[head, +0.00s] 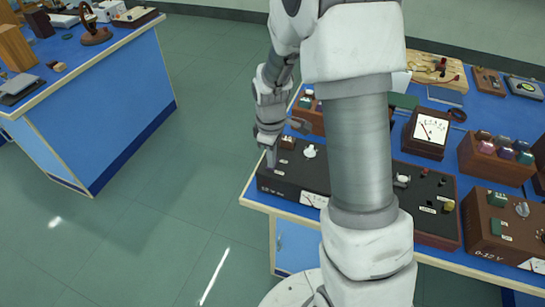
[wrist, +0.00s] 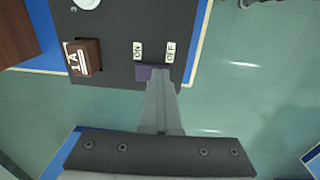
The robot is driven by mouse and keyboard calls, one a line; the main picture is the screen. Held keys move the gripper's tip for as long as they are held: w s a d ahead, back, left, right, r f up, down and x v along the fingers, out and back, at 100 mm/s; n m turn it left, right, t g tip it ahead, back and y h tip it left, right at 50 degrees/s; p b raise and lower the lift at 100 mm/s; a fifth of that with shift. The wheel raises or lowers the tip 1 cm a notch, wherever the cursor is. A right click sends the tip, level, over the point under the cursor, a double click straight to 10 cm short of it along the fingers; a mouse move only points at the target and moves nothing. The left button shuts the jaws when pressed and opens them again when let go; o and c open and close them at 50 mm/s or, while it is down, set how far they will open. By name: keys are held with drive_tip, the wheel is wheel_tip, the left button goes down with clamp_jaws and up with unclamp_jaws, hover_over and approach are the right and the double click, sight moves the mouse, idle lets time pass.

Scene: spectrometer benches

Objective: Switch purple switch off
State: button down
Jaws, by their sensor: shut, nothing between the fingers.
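The purple switch (wrist: 143,73) shows in the wrist view near the edge of a black instrument box (wrist: 118,62). Its visible part lies below the ON label (wrist: 138,51). The OFF label (wrist: 170,52) is to the right. My gripper (wrist: 161,73) is shut and empty, with its fingertips at the right side of the switch, covering part of it. I cannot tell whether they touch it. In the head view my gripper (head: 271,160) points down at the left end of the black box (head: 290,172); the switch cannot be made out there.
A brown block marked 1A (wrist: 84,57) and a white knob stand on the box. My arm hides the middle of the bench in the head view. More instrument boxes, including a meter (head: 427,133), stand to the right. Another blue bench (head: 105,105) is across the open floor at left.

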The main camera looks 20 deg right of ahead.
drive_tip(key=shift+s+f, duration=0.2)
drive_tip(key=shift+f, duration=0.25)
drive_tip(key=shift+w+d+r, duration=0.2)
drive_tip(key=shift+w+d, duration=0.5)
drive_tip(key=shift+w, duration=0.05)
wheel_tip(320, 180, up, 15)
drive_tip(key=p, duration=0.3)
drive_tip(key=shift+s+a+f+p, duration=0.2)
drive_tip(key=shift+a+p, duration=0.15)
drive_tip(key=shift+a, duration=0.1)
